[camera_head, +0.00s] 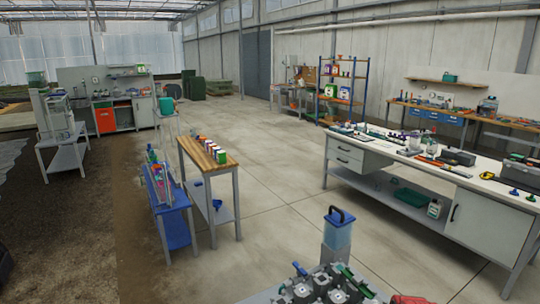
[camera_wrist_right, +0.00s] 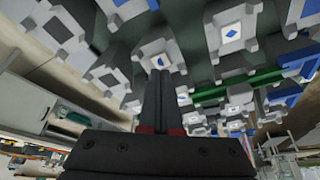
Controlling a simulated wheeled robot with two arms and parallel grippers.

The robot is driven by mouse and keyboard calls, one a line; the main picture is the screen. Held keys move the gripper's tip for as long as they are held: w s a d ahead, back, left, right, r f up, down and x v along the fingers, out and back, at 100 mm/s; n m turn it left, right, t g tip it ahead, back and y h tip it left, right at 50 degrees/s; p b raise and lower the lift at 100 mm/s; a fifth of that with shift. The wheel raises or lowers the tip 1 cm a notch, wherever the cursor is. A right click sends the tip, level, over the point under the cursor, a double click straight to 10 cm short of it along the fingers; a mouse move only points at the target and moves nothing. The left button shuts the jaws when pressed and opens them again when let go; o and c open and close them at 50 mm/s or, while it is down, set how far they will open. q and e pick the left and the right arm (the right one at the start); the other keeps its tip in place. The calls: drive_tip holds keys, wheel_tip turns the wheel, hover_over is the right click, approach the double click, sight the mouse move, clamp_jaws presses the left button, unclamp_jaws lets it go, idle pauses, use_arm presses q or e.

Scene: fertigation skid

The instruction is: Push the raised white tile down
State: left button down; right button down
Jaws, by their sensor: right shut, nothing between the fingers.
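In the right wrist view, several grey blocks carry small white tiles with blue diamond marks. One such white tile (camera_wrist_right: 160,61) is just beyond my fingertips. I cannot tell which tile is raised. My right gripper (camera_wrist_right: 160,74) is shut and empty, its tips close to the nearest tile's block; contact is not clear. In the head view, the cluster of grey blocks (camera_head: 328,287) is at the bottom edge, partly cut off. My left gripper is not in view.
A clear blue container with a dark handle (camera_head: 338,234) stands right behind the blocks. A green bar (camera_wrist_right: 240,84) runs among them. A long white workbench (camera_head: 440,171) is to the right, a wooden-topped table (camera_head: 190,148) to the left. Open concrete floor lies between.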

drive_tip(key=shift+f, duration=0.2)
idle(0.5)
drive_tip(key=shift+f+b, duration=0.45)
drive_tip(key=shift+f, duration=0.1)
drive_tip(key=shift+r+p, duration=0.65)
drive_tip(key=shift+r, duration=0.6)
drive_tip(key=shift+r+p, duration=1)
drive_tip(key=shift+r, duration=1.75)
